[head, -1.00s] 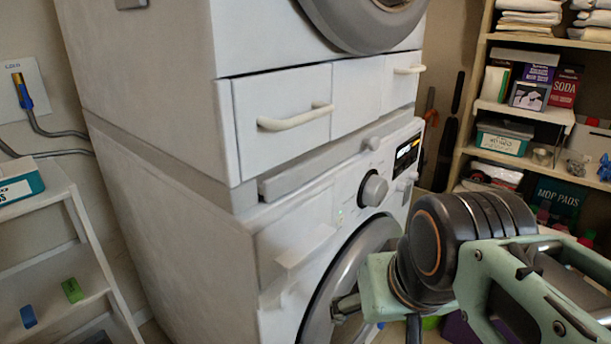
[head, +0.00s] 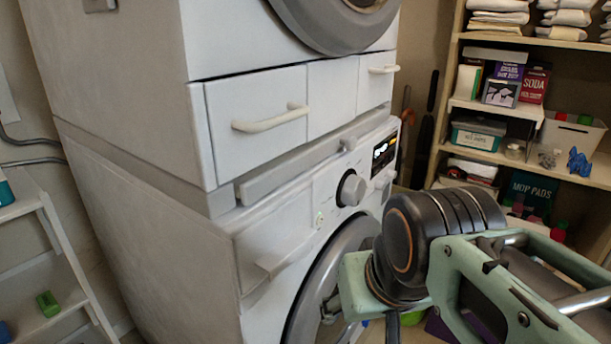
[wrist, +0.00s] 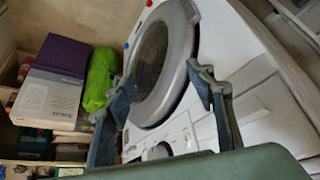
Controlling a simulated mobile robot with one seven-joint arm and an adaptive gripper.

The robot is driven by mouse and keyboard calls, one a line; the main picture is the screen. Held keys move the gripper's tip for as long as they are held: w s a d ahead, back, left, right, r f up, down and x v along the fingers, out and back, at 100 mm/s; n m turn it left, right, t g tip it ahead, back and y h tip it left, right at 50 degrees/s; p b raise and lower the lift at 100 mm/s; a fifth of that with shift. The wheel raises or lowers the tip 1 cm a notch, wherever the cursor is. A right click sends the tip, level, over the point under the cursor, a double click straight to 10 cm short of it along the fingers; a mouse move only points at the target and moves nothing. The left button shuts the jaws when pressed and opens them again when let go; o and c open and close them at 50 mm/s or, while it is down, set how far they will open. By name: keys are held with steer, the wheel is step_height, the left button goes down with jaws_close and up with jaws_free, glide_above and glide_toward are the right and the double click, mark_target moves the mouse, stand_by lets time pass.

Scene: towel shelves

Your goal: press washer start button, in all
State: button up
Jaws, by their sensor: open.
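The white washer (head: 165,250) is the lower of two stacked machines in the head view. Its panel has a round grey knob (head: 351,188), a lit display (head: 384,152) and a small greenish mark (head: 319,219), which is too small to identify as the start button. The wrist view shows the washer's round door (wrist: 163,60), with the knob (wrist: 160,151) and small buttons (wrist: 187,140) below it. My gripper (wrist: 160,80) is open and empty, its two fingers apart in front of the washer. In the head view my wrist mostly hides the fingers, near the door.
An upper machine with a handled drawer (head: 258,110) sits above the washer. A shelf (head: 530,150) with towels, boxes and bins stands at right. A white rack (head: 40,265) stands at left. A purple box (wrist: 60,55) and green item (wrist: 100,78) lie beside the washer.

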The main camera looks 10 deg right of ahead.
jaws_close()
stand_by(1.4)
